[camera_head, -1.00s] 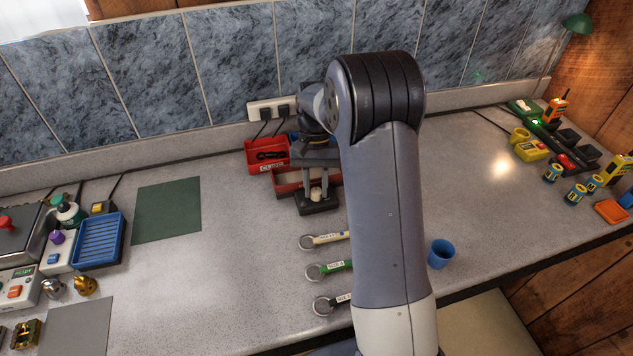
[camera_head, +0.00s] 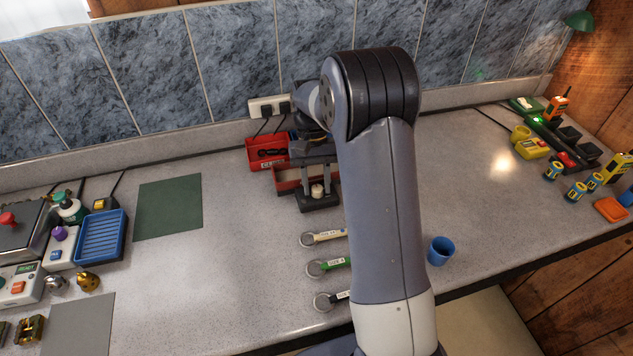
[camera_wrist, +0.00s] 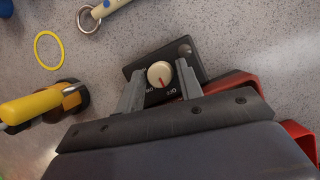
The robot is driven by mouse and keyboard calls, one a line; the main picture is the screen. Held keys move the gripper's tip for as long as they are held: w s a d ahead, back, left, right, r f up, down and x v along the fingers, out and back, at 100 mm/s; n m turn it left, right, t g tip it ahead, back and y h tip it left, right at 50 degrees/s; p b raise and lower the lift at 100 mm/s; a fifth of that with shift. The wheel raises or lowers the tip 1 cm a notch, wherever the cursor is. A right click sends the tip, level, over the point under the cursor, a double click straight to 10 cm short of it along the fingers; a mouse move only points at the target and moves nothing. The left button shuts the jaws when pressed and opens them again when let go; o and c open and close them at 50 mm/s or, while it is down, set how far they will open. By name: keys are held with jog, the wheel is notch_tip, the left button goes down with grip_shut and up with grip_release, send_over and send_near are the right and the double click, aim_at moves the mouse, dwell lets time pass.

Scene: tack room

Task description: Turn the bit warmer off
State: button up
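A small black box with a round cream dial (camera_wrist: 160,74) stands on the counter; the dial carries a red pointer line and has numbers beside it. The black box (camera_head: 320,204) also shows in the head view below my gripper (camera_head: 320,180). In the wrist view my gripper (camera_wrist: 161,70) is open, with one finger on each side of the dial; a gap shows between fingers and dial, and I cannot tell whether the tips reach its height. No label naming the bit warmer is readable, so I cannot tell whether this box belongs to it.
Red bins (camera_head: 264,151) stand behind my gripper. Several ring-ended tagged tools (camera_head: 328,265) lie in front, with a blue cup (camera_head: 440,251) to the right. At left are a blue tray (camera_head: 101,239) and a white box with an orange button (camera_head: 18,287). A yellow-handled item (camera_wrist: 30,106) lies near the fingers.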

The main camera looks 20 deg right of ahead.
jog(key=shift+r, duration=0.1)
jog(key=b+v, duration=0.1)
jog(key=v, duration=0.9)
jog(key=shift+r, duration=0.3)
jog(key=shift+f, duration=0.1)
jog(key=p+x, duration=0.1)
jog(key=x, duration=0.9)
jog(key=shift+f, duration=0.35)
jog(key=shift+r, duration=0.15)
